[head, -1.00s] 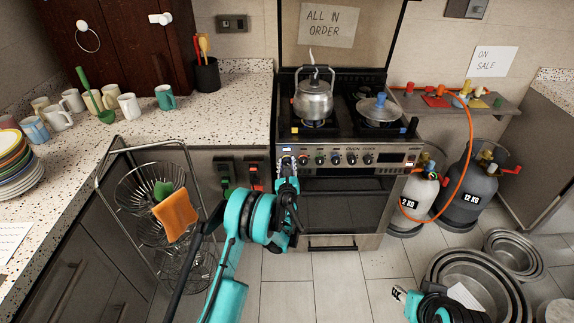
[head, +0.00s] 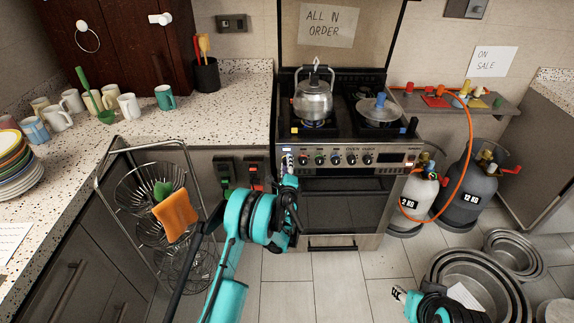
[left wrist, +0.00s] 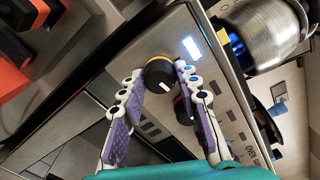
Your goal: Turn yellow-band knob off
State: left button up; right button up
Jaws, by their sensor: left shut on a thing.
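The yellow-band knob (left wrist: 159,75) is black with a white pointer line and a strip of yellow at its rim, in the left wrist view. My left gripper (left wrist: 157,78) is shut on it, one finger on each side. In the head view my left gripper (head: 287,163) is at the left end of the stove's (head: 345,160) knob row and hides this knob. Another dark knob (left wrist: 183,109) sits just beside the finger in the wrist view. My right gripper (head: 398,293) shows at the bottom right, away from the stove; its jaw opening is unclear.
A steaming kettle (head: 313,97) stands over a blue flame, and a lidded pan (head: 379,109) stands on the right burner. A wire rack (head: 110,178) is left of my left arm. Gas cylinders (head: 465,192) stand right of the stove. Nested pans (head: 447,264) lie on the floor.

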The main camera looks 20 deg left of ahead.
pick_arm(q)
jog(key=shift+n, duration=7.9)
jog(key=o, duration=0.9)
jog(key=v, duration=0.7)
jog(key=shift+s, duration=0.35)
